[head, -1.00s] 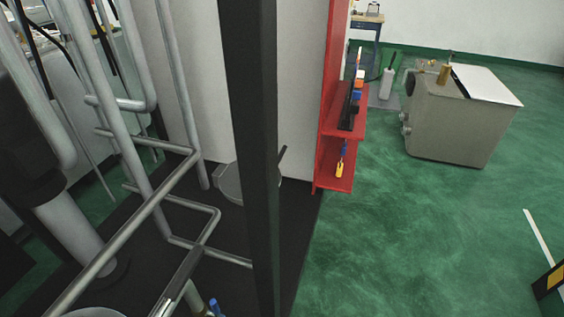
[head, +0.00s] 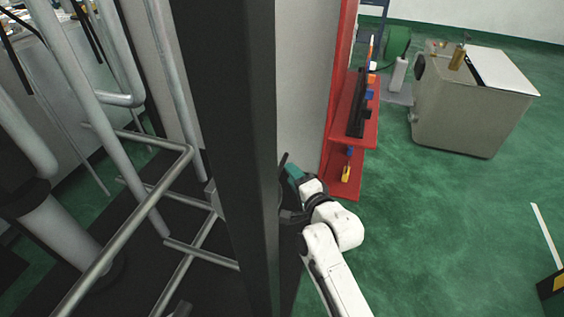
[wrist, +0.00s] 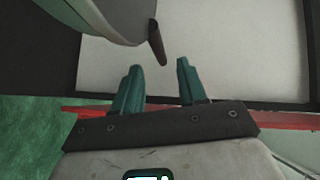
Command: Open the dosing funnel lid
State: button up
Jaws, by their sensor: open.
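The dosing funnel's grey round lid (head: 213,197) is mostly hidden behind a black post in the head view. Its dark handle (head: 283,161) sticks up just right of the post. In the wrist view a grey rounded body (wrist: 105,18), apparently the funnel or its lid, fills the upper left, with the dark brown handle (wrist: 157,42) at its right edge. My gripper (head: 291,172) is close to the handle in the head view. In the wrist view my gripper (wrist: 160,66) is open, its teal fingers apart and empty. The handle lies just beyond the gap between the fingertips.
The black post (head: 240,150) stands close beside my arm. Grey pipe rails (head: 150,205) fill the left. A red shelf (head: 352,140) with small items stands behind my gripper. A grey tank (head: 470,105) stands farther back; green floor (head: 440,220) is clear at right.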

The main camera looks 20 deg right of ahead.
aim_at(282, 161)
jog(key=shift+w+a+f, duration=0.2)
jog(key=shift+w, duration=0.95)
jog(key=shift+w+a+f, duration=0.15)
jog(key=shift+w, duration=1.05)
jog(key=shift+w+a+f, duration=0.2)
jog(key=shift+w, duration=0.95)
grip_shut()
